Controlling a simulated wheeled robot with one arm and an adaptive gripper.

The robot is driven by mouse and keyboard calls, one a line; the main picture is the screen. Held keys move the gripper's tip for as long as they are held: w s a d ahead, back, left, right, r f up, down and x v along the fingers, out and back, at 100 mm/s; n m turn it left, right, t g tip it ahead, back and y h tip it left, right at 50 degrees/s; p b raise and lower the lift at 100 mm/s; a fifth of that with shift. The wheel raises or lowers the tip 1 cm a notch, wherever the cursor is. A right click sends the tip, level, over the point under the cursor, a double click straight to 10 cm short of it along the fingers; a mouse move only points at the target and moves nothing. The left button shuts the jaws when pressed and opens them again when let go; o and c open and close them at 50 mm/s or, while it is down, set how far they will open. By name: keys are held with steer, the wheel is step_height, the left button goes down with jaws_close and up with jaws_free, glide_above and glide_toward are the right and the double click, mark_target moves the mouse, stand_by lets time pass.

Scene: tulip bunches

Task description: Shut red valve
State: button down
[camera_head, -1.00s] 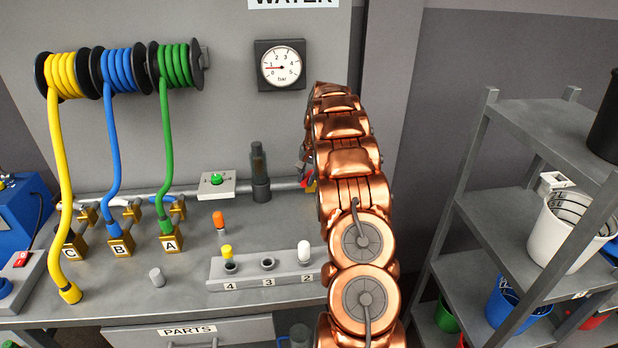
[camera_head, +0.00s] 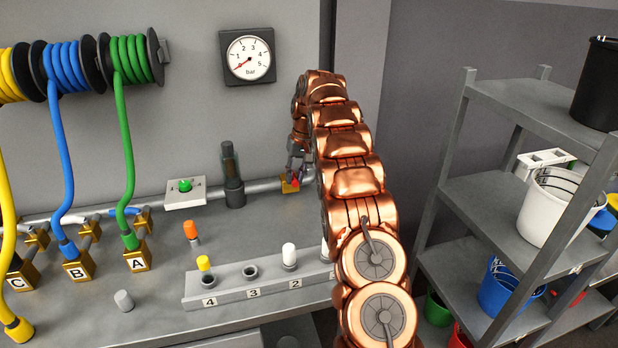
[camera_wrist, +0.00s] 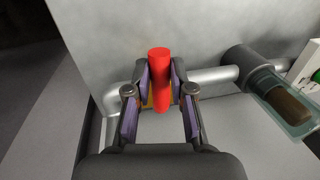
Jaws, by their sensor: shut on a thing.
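The red valve handle (camera_wrist: 160,78) stands between my fingers in the wrist view, over a yellow valve body on the grey pipe (camera_wrist: 212,75). My gripper (camera_wrist: 160,85) is shut on the red handle, one finger on each side. In the head view my gripper (camera_head: 294,172) is at the right end of the pipe (camera_head: 262,186), by the yellow valve body (camera_head: 290,186). Only a little red shows there, and my arm hides part of the area. The gauge (camera_head: 248,56) has its needle at the low end of the scale.
A filter with a dark top (camera_head: 231,175) and a green-button box (camera_head: 185,191) sit left of the valve. A numbered rack (camera_head: 225,290) holds several plugs at the bench front. Hose reels (camera_head: 130,60) hang at left. A shelf (camera_head: 490,190) with buckets stands at right.

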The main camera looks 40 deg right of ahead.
steer(key=shift+s+d+f, duration=0.1)
steer(key=shift+s, duration=0.05)
steer(key=c, duration=1)
jaws_free()
steer(key=shift+r, duration=0.2)
